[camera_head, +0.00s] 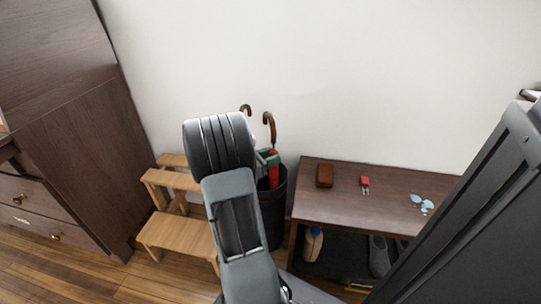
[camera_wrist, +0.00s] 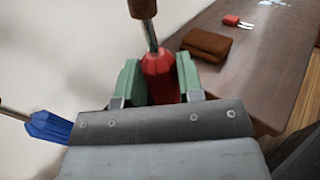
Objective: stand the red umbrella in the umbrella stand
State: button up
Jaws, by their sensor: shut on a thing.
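The red umbrella (camera_head: 273,177) has a brown hooked handle (camera_head: 269,125) and is roughly upright in the head view. Its lower part shows at the mouth of the dark cylindrical umbrella stand (camera_head: 272,222); my arm hides part of this, and the tip is not visible. My gripper (camera_wrist: 160,84) has green fingers shut on the red umbrella (camera_wrist: 160,70), just below the handle and shaft in the wrist view. A blue umbrella (camera_wrist: 50,126) lies left of the fingers in the wrist view. A second hooked handle (camera_head: 245,108) shows behind my arm.
A dark wooden bench (camera_head: 390,195) stands right of the stand, with a brown wallet (camera_head: 325,175), red-tagged keys (camera_head: 365,183) and pale blue pieces (camera_head: 422,201) on top. A wooden step stool (camera_head: 178,235) is close on the left. The wall is behind.

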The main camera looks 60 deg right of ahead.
jog(key=shift+f, duration=0.15)
jog(key=o, duration=1.1)
jog(key=shift+p+v, duration=2.35)
jog(key=shift+v, duration=4.6)
